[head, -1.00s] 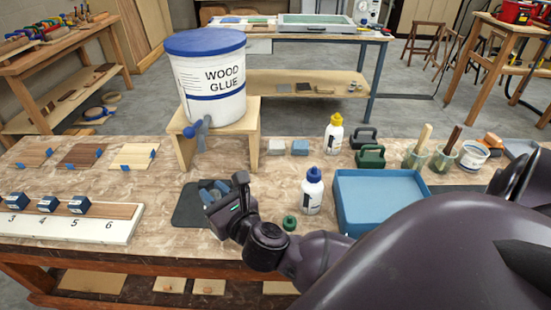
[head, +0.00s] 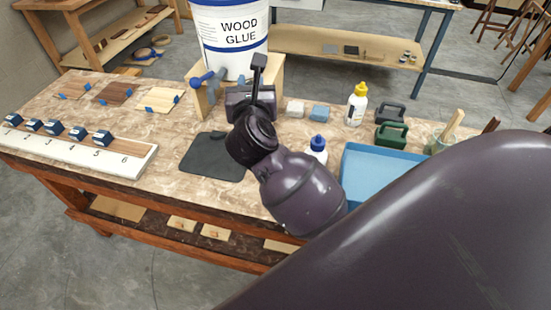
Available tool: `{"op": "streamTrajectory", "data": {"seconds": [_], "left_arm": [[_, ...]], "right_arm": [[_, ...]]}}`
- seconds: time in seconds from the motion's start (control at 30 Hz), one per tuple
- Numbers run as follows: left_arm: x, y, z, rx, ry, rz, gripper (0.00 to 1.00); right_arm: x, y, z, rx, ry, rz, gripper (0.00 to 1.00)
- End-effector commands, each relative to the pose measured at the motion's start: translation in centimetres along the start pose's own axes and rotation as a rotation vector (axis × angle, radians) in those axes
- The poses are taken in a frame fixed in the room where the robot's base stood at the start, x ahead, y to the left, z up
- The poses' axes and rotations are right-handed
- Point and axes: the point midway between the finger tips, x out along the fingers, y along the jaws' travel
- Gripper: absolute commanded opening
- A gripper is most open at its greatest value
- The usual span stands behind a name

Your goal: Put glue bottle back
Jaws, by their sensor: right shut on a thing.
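A white glue bottle with a yellow cap (head: 357,105) stands upright at the back right. A second white bottle with a blue cap (head: 317,147) stands nearer, its lower part hidden by my right arm. The glue bucket (head: 232,42) rests on a wooden stand (head: 271,72). My left gripper is not in view.
A dark mat (head: 212,160) lies below my gripper. A blue tray (head: 375,178) is at right, partly behind my arm. Dark and green clamp-like cases (head: 391,135), small blocks (head: 319,111) and a numbered board (head: 90,152) stand around. Open bench lies left of the mat.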

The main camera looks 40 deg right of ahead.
Motion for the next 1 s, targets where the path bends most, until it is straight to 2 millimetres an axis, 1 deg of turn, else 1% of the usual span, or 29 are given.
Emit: {"op": "streamTrajectory", "data": {"seconds": [0.03,0.1,0.2,0.33,0.5,0.57,0.67,1.0], "left_arm": [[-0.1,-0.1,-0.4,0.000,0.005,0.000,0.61],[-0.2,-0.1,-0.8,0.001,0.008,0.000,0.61],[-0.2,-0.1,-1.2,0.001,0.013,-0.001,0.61],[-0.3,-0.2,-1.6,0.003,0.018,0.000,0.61],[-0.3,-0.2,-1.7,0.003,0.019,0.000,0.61],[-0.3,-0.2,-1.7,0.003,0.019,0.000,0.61],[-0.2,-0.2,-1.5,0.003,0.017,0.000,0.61],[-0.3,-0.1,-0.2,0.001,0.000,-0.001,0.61]], "right_arm": [[0.6,-0.5,1.5,0.012,0.001,-0.078,0.00],[1.1,-1.5,3.0,0.011,0.001,-0.195,0.00],[1.5,-2.9,4.5,0.007,0.001,-0.348,0.00],[1.4,-4.1,5.4,0.003,0.000,-0.483,0.00],[1.2,-4.7,5.6,-0.001,-0.001,-0.566,0.00],[1.2,-4.8,5.1,-0.002,-0.001,-0.575,0.00],[1.2,-4.9,3.5,-0.007,0.000,-0.578,0.00],[1.2,-4.9,-3.9,-0.008,-0.002,-0.575,0.00]]}}
